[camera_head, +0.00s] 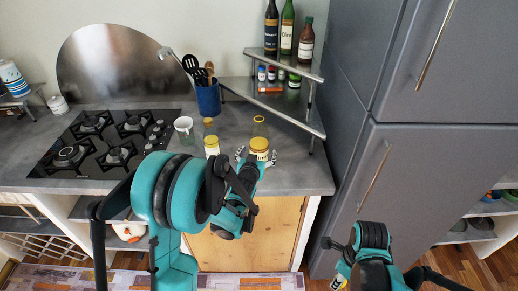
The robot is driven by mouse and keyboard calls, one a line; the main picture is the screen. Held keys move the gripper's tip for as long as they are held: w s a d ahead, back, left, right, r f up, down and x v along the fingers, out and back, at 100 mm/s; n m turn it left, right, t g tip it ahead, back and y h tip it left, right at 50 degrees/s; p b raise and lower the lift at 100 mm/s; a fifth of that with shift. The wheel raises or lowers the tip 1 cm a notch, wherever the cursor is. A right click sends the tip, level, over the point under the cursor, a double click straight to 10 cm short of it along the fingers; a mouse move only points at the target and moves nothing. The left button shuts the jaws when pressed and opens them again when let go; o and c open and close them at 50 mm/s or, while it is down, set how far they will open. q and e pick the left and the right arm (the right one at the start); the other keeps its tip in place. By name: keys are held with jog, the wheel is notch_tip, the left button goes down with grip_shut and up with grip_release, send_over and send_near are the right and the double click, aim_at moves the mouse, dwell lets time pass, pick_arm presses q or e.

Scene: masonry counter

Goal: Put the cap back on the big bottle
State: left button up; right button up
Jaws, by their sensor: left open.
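Two clear bottles with yellowish contents stand near the counter's front edge. The right bottle (259,143) looks a little larger, and the left bottle (211,143) stands a short way to its left.
A white mug (184,127) and a blue utensil holder (208,98) stand behind the left bottle. A black gas hob (105,142) is at left. A tiered corner shelf (280,103) holds dark bottles and small jars. A grey fridge (430,165) bounds the right.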

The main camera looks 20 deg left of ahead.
aim_at(259, 139)
pick_arm(q)
jog(key=x, duration=0.3)
jog(key=shift+w+a+f, duration=0.1)
jog(key=shift+w+a, duration=0.05)
jog(key=shift+w, duration=0.15)
pick_arm(e)
jog(key=shift+w+f, duration=0.1)
jog(key=shift+f, duration=0.35)
pick_arm(q)
jog(key=shift+s, duration=0.1)
jog(key=c, duration=1.8)
pick_arm(e)
jog(key=shift+r, duration=0.1)
